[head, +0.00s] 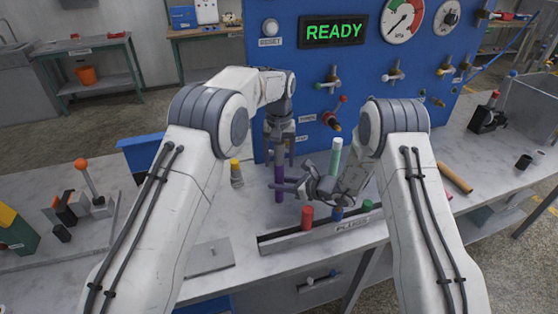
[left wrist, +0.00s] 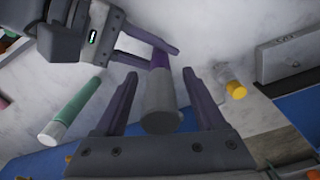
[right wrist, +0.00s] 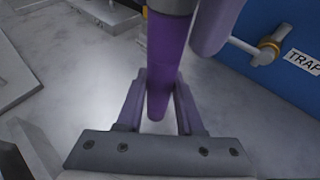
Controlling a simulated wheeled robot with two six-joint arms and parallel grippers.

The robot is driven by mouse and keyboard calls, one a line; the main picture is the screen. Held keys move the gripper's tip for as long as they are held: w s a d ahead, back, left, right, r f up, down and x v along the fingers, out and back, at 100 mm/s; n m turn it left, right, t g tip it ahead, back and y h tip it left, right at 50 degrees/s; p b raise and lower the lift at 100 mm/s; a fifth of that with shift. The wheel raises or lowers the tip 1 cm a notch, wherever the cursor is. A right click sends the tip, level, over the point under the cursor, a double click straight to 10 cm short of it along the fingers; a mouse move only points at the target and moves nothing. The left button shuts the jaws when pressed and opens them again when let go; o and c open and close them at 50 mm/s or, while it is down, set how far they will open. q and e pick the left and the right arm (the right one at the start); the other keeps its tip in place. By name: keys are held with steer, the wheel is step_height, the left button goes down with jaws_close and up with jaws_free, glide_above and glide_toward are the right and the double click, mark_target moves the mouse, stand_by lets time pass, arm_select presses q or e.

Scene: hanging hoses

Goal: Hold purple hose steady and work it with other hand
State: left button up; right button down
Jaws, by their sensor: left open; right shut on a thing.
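The purple hose (head: 279,176) hangs upright in front of the blue panel, with a grey upper part that shows in the left wrist view (left wrist: 162,105). My right gripper (head: 277,187) is shut on the purple hose from the right, low on its length; in the right wrist view the hose (right wrist: 163,65) runs between the fingers. My left gripper (head: 280,154) is above it, pointing down. Its fingers are open on both sides of the hose's grey part in the left wrist view, with gaps visible. The arms hide part of the hose's surroundings.
A teal hose piece (head: 334,157) stands to the right. A grey rack (head: 335,230) with red and blue plugs lies in front. A yellow-topped grey piece (head: 236,174) stands to the left. The blue panel (head: 300,80) with valves rises behind.

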mark_target(278, 146)
arm_select(q)
steer(key=shift+f, duration=0.4)
steer(key=shift+c, duration=0.4)
jaws_close()
steer(key=shift+r, duration=0.85)
arm_select(e)
steer(key=shift+s+f, duration=0.15)
steer(key=shift+f, duration=0.1)
arm_select(q)
steer(key=shift+r, duration=2.4)
arm_select(e)
steer(key=shift+r, duration=0.25)
